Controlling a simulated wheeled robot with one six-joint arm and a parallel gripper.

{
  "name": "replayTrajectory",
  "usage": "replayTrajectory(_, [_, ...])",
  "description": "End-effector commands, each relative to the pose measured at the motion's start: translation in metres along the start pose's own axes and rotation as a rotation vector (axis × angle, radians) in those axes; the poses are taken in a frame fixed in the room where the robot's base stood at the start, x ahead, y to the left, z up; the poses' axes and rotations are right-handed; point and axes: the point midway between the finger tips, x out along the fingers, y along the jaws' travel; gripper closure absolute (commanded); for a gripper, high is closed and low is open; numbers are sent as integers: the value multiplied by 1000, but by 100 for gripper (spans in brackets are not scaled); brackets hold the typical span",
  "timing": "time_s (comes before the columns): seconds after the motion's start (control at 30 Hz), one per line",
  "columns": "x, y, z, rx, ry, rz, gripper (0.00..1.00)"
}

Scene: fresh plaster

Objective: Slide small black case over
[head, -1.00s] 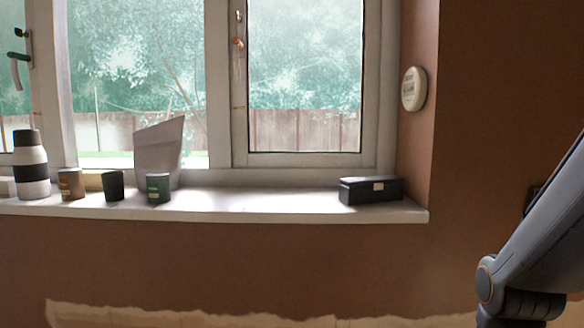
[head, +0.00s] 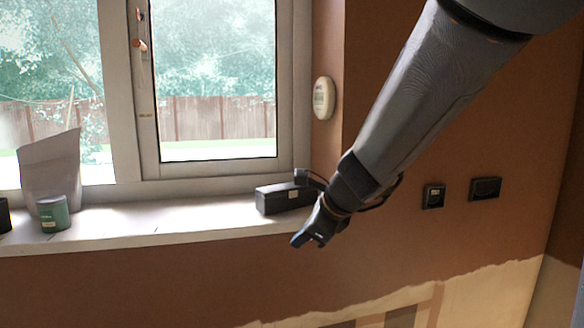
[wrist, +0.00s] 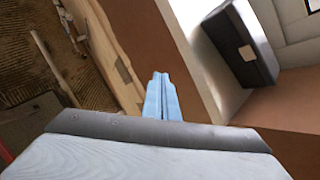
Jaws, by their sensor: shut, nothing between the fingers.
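The small black case (head: 284,198) lies on the right end of the white windowsill, near the side wall of the window recess. It has a small pale label on its front. The wrist view shows the case (wrist: 238,42) at the upper right, with its label facing the camera. My gripper (head: 307,241) is shut and empty, in front of the sill edge, below and right of the case and apart from it. In the wrist view the blue fingers (wrist: 160,90) are together. My wrist hides part of the sill's right end.
A green tin (head: 53,214) and a grey pouch (head: 50,172) stand at the left of the sill (head: 160,221). The sill between them and the case is clear. A round white device (head: 323,98) hangs on the recess wall. Black wall sockets (head: 434,196) are to the right.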

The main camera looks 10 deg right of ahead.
Motion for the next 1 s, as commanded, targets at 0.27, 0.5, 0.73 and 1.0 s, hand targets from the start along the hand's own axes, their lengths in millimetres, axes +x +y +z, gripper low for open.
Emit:
replayTrajectory(0.27, [-52,-87,35,636,-146,-183,100])
replayTrajectory(0.5, [-55,-106,42,758,-182,-207,100])
replayTrajectory(0.73, [-32,-125,58,755,-180,-205,100])
replayTrajectory(1.0, [-1,-152,82,752,-179,-204,100])
